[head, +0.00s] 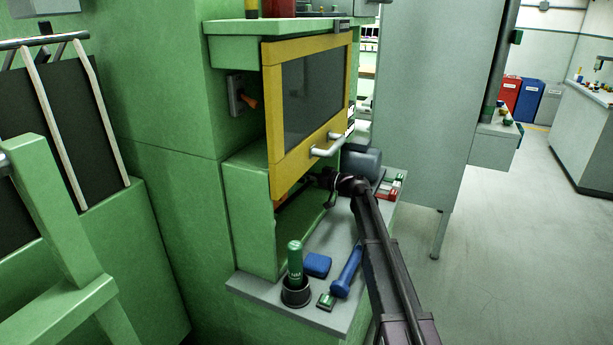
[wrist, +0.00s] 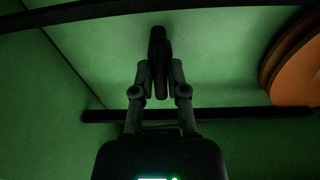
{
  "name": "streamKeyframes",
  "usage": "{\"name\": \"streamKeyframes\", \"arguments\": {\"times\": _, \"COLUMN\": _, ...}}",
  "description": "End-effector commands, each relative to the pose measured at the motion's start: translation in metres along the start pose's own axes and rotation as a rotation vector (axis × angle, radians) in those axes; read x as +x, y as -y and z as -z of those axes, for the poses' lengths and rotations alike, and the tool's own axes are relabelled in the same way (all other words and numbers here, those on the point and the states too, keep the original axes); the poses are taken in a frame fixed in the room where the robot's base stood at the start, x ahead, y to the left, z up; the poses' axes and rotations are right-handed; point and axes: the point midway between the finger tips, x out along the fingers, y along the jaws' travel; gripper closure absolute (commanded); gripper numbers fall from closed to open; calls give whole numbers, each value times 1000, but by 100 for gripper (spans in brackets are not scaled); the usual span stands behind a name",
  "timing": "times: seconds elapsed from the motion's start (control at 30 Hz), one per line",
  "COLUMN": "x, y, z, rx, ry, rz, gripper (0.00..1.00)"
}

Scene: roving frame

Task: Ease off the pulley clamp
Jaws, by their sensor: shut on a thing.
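My gripper (head: 326,180) reaches in under the yellow-framed window guard (head: 268,120) of a green machine. In the wrist view my gripper (wrist: 160,88) is shut on a dark, narrow upright piece, which looks like the clamp's handle (wrist: 158,42). An orange-brown round disc, likely the pulley (wrist: 299,68), shows at the right edge, apart from the fingers. It is cut off by the frame. The wrist view is dim, and how the handle joins the clamp cannot be made out. In the head view the guard and my arm hide most of the clamp.
The grey ledge (head: 335,238) below holds a green bottle-like thing (head: 295,262) in a black cup, a blue block (head: 318,265) and a blue hand tool (head: 348,272). Dark bars (wrist: 230,114) cross the green interior. Floor at right is clear.

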Motion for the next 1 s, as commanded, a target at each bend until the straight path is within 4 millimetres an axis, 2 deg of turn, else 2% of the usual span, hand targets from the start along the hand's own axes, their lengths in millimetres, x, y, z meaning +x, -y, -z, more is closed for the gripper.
{"name": "streamKeyframes", "arguments": {"times": 0.3, "x": 0, "y": -1, "z": 0, "rx": -139, "ry": 0, "rz": -1, "gripper": 100}}
{"name": "streamKeyframes", "arguments": {"times": 0.8, "x": -1, "y": -1, "z": 0, "rx": -161, "ry": 0, "rz": -2, "gripper": 100}}
{"name": "streamKeyframes", "arguments": {"times": 0.83, "x": -1, "y": -1, "z": 0, "rx": -161, "ry": 0, "rz": -2, "gripper": 72}}
{"name": "streamKeyframes", "arguments": {"times": 0.9, "x": -1, "y": -1, "z": 0, "rx": -161, "ry": 0, "rz": -2, "gripper": 52}}
{"name": "streamKeyframes", "arguments": {"times": 0.93, "x": -1, "y": -1, "z": 0, "rx": -161, "ry": 0, "rz": -2, "gripper": 47}}
{"name": "streamKeyframes", "arguments": {"times": 1.0, "x": -1, "y": -1, "z": 0, "rx": -160, "ry": 0, "rz": -2, "gripper": 47}}
